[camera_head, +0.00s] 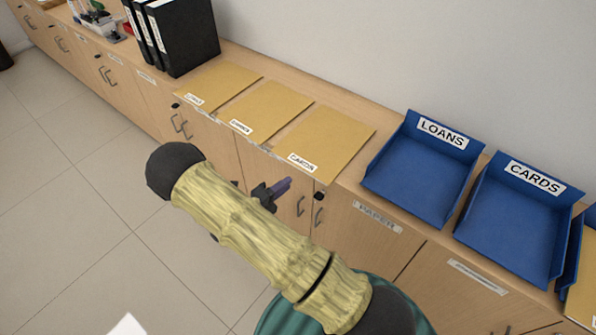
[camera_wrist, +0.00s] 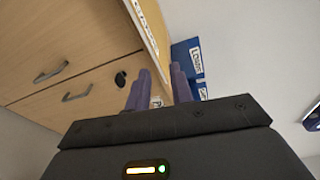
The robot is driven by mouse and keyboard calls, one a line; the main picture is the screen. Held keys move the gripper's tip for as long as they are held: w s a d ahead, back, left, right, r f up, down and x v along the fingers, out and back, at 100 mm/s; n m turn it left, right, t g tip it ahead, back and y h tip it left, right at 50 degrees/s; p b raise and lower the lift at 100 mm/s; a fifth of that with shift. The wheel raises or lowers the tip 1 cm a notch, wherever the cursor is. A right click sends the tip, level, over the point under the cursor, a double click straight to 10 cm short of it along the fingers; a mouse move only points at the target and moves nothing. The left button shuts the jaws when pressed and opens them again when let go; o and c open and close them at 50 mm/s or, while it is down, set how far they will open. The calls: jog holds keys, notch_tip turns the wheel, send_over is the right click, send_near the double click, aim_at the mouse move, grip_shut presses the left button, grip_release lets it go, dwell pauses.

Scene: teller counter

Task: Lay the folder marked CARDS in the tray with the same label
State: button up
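The CARDS folder (camera_head: 328,138) is a flat tan folder with a white label, lying at the counter's front edge in the head view, rightmost of three. In the wrist view its edge (camera_wrist: 152,32) shows beyond the fingers. The CARDS tray (camera_head: 508,232) is blue, labelled on its back wall and empty, at the right of the head view. My gripper (camera_head: 284,186) has purple fingers and is just in front of the counter, near the folder's labelled edge. In the wrist view my gripper (camera_wrist: 158,85) is open, with nothing held between the fingers.
The empty blue LOANS tray (camera_head: 415,182) stands between the CARDS folder and CARDS tray. Two more tan folders, a middle one (camera_head: 264,108) and a left one (camera_head: 218,84), lie left. Black binders (camera_head: 188,38) stand beyond them. Another blue tray (camera_head: 571,262) is cut off at right.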

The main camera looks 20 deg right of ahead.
aim_at(297, 167)
jog(key=a+f+n+t, duration=0.1)
jog(key=w+a+f+n+t, duration=0.1)
jog(key=n, duration=0.1)
jog(key=shift+w+a+t+y, duration=0.1)
jog(key=shift+w+t+y, duration=0.05)
jog(key=shift+t+y, duration=0.15)
jog(key=shift+b+x, duration=0.55)
jog(key=shift+x, duration=4.45)
jog(key=shift+c, duration=0.5)
grip_shut()
jog(key=shift+r, duration=0.1)
